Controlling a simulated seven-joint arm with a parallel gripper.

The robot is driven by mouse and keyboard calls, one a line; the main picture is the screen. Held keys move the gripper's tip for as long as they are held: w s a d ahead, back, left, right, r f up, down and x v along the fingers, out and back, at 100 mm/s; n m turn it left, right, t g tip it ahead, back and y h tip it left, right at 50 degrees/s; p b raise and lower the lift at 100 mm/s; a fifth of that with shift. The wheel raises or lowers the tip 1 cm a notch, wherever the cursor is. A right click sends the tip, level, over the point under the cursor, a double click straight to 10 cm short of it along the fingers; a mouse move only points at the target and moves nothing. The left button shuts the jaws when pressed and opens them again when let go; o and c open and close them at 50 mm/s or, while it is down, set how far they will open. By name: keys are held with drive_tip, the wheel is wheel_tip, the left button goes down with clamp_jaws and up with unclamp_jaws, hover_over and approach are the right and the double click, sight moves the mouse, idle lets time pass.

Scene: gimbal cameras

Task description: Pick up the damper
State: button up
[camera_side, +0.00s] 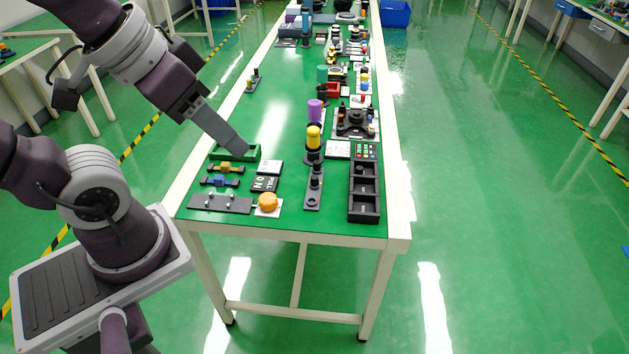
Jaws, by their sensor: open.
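My gripper (241,149) reaches down from the upper left, its long grey fingers ending at a green tray (222,154) on the table's left side. The jaws are open, though the gap between the fingertips is hard to see from here. I cannot tell for certain which part is the damper. Just in front of the tray lie a small yellow and dark part (225,168) and a blue and dark part (221,181), both apart from my gripper. The fingers hide part of the tray's inside, and any part in it is too small to make out.
A yellow-topped black cylinder (314,143) and a black compartment box (364,192) are to the right. Several parts crowd the far end.

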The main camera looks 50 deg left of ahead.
drive_tip(key=w+d+f+n, duration=0.15)
drive_tip(key=w+f, duration=0.25)
drive_tip(key=w, duration=0.7)
drive_tip(key=n+t+y, duration=0.4)
drive_tip(key=n+y, duration=0.2)
hover_over(313, 179)
drive_tip(key=s+d, duration=0.3)
wheel_tip(313, 179, down, 24)
drive_tip(key=shift+d+f, duration=0.1)
drive_tip(key=shift+d, duration=0.05)
drive_tip(key=s+f, duration=0.1)
drive_tip(key=s+a+f+m+t, duration=0.1)
drive_tip(key=shift+a+f+m+y, duration=0.1)
drive_tip(key=shift+f+m+y, duration=0.15)
drive_tip(key=shift+f+y, duration=0.15)
drive_tip(key=shift+s+f+t, duration=0.1)
drive_tip(key=shift+t, duration=0.2)
drive_tip(key=x, duration=0.7)
drive_tip(key=shift+w+d, duration=0.3)
clamp_jaws()
